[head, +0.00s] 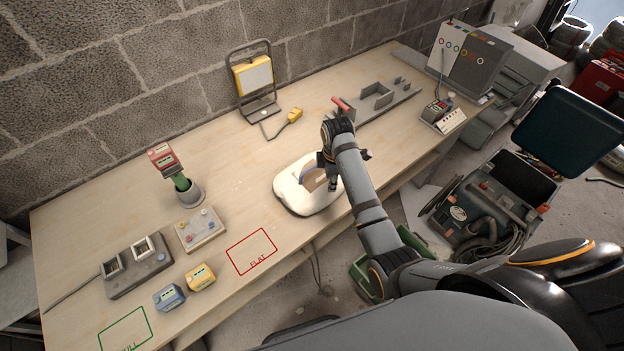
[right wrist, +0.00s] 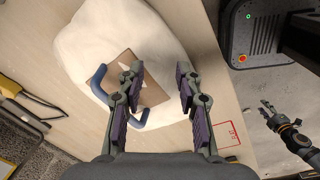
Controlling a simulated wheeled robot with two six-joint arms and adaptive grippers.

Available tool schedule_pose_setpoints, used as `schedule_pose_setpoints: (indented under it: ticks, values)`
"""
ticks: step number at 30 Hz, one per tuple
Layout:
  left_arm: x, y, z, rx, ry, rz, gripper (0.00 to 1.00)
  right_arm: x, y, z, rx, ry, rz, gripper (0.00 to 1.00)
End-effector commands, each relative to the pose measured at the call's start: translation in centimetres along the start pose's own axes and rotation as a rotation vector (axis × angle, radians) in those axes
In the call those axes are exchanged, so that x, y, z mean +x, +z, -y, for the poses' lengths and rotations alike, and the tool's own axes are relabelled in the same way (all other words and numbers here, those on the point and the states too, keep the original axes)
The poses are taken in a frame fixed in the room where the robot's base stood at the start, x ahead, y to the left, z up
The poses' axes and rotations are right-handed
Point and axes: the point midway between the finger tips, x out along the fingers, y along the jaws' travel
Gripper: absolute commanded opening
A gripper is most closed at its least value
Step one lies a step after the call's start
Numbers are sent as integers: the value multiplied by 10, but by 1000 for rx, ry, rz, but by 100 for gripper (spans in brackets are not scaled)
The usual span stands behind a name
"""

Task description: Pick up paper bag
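The paper bag (head: 296,198) is a rounded, white bag lying near the front edge of the workbench. It has a blue handle and a brown patch on its upper side. In the right wrist view the bag (right wrist: 85,45) fills the upper middle, with the blue handle (right wrist: 97,84) partly behind one finger. My right gripper (right wrist: 158,82) is open above the bag, its fingers apart on either side of part of the brown patch. In the head view my right arm hides part of the bag. My left gripper (right wrist: 266,108) shows small in the right wrist view, off the bench, fingers apart and empty.
A yellow work lamp (head: 254,76) stands at the back by the block wall. A grey fixture (head: 378,98) lies to the right of the bag. A red FLAT outline (head: 252,252) and blue and yellow meters (head: 200,277) are to the left. The bench between is mostly clear.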

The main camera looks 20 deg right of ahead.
Motion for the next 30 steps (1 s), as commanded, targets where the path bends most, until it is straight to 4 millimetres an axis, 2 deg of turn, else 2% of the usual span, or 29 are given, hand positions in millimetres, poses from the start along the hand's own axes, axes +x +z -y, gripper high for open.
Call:
schedule_pose_setpoints:
  ticks: [1,6,9,12,16,24,30]
  values:
    - [-2,0,0,0,0,-1,40,-16,-10,-15,-93,-8,-7,35]
    - [-4,0,1,0,0,0,40,-64,-39,-50,-452,-58,-24,35]
    - [-5,0,1,0,-1,0,40,-82,-48,-60,-588,-79,-30,35]
    - [-5,0,1,0,-1,1,40,-89,-51,-63,-642,-87,-33,35]
    - [-7,0,1,0,-1,2,40,-83,-51,-62,-648,-91,-33,35]
    - [-14,2,2,0,-1,5,40,-41,-51,-58,-644,-89,-33,35]
    - [-15,2,2,1,-1,5,40,-34,-51,-58,-644,-87,-33,35]
